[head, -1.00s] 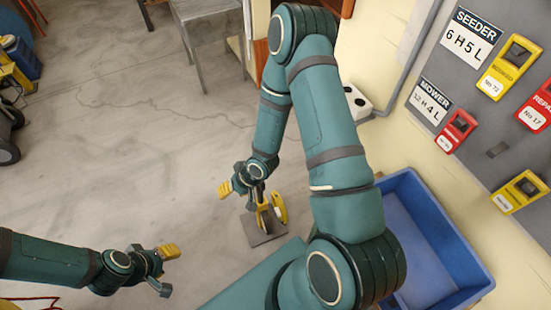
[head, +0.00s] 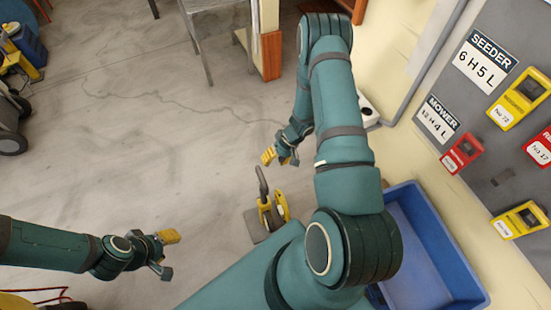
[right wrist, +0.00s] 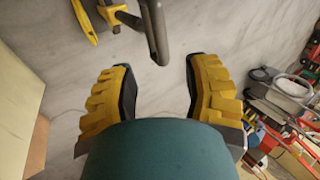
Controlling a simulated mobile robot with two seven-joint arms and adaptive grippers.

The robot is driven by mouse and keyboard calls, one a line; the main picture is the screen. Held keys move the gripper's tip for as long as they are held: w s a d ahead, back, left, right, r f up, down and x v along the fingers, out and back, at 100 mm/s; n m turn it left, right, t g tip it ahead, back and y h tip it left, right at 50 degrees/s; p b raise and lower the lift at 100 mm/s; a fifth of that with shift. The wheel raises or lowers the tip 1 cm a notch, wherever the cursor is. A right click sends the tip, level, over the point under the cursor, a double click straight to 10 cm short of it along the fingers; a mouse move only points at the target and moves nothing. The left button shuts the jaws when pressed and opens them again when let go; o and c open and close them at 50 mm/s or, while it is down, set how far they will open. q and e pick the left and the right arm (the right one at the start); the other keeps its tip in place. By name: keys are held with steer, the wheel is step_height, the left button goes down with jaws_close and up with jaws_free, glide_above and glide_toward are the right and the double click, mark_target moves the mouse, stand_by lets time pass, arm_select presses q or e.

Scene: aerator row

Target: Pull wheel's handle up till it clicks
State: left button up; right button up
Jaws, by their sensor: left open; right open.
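The wheel (head: 267,212) has yellow side parts and stands on a grey plate on the floor. Its dark grey handle (head: 262,182) sticks up from it, leaning slightly. My right gripper (head: 281,155) is open and empty, above and beyond the handle, apart from it. In the right wrist view the handle (right wrist: 156,32) comes in from the top, its end just ahead of the gap between the open yellow-backed fingers (right wrist: 160,88). Part of the wheel's yellow side (right wrist: 84,20) shows at the top left there. My left gripper (head: 166,254) is open and empty over bare floor at the lower left.
A blue bin (head: 440,245) stands against the wall at the right. A grey metal table (head: 215,20) stands at the back. The wall board (head: 490,130) carries yellow and red boxes and labels. The floor left of the wheel is clear.

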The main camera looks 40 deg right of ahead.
mark_target(263, 176)
steer(key=b+x, duration=0.5)
steer(key=x, duration=0.1)
steer(key=shift+d, duration=0.15)
steer(key=shift+f+b, duration=0.35)
steer(key=shift+b, duration=0.15)
steer(key=shift+a+b+x, duration=0.2)
steer(key=shift+b+x, duration=0.7)
steer(key=shift+x, duration=1.35)
steer(key=shift+r, duration=0.15)
jaws_close()
